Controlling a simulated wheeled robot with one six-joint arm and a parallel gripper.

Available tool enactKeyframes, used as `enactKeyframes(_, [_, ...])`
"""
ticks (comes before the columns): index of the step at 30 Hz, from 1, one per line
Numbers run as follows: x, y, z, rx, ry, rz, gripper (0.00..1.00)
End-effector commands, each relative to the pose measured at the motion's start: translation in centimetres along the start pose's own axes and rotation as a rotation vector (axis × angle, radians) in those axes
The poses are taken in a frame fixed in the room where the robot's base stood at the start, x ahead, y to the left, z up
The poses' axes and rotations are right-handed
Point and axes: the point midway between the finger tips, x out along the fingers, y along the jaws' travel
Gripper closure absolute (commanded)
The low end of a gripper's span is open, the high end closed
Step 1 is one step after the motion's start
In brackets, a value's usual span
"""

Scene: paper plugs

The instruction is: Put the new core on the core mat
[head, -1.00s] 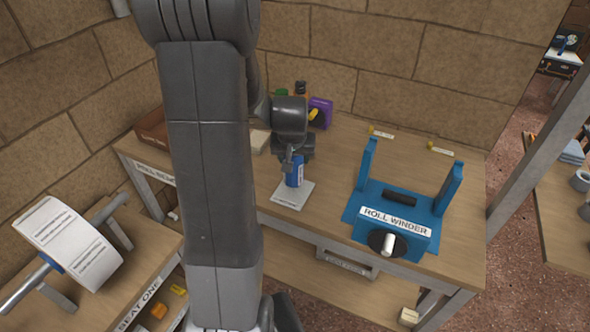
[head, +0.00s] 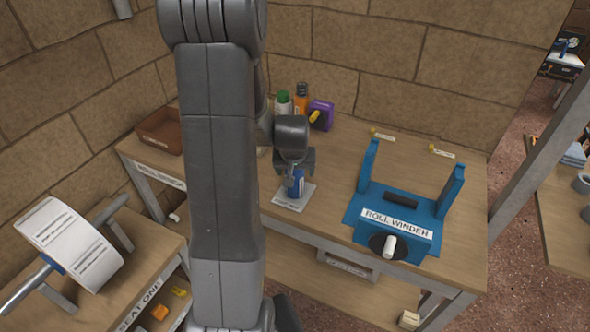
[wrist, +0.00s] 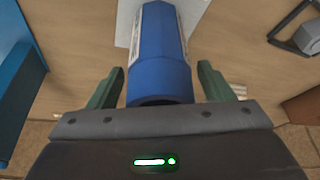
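The new core is a blue cylinder with a pale label. It stands upright on the white core mat (head: 284,202) on the wooden bench in the head view. The core (head: 296,186) also shows in the wrist view (wrist: 158,75), with the mat (wrist: 126,25) behind it. My gripper (head: 296,172) is just above and around the core's upper part. In the wrist view its green fingers (wrist: 158,82) stand on both sides with narrow gaps, so it is open. The mat's lettering is too small to read, and my arm hides part of the bench.
The blue roll winder (head: 400,222) with a dark core stands right of the mat. Bottles (head: 301,103), a purple item (head: 321,115) and a brown bin (head: 160,132) are at the back. A large paper roll (head: 72,245) sits on a stand at left.

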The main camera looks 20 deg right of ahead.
Motion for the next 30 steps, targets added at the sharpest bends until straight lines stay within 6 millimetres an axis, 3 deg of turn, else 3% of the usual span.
enactKeyframes(11, [-1.4, 0.0, -0.2, 0.0, 0.003, 0.0, 0.26])
enactKeyframes(30, [-11.1, 0.0, -0.2, 0.0, 0.003, 0.0, 0.26])
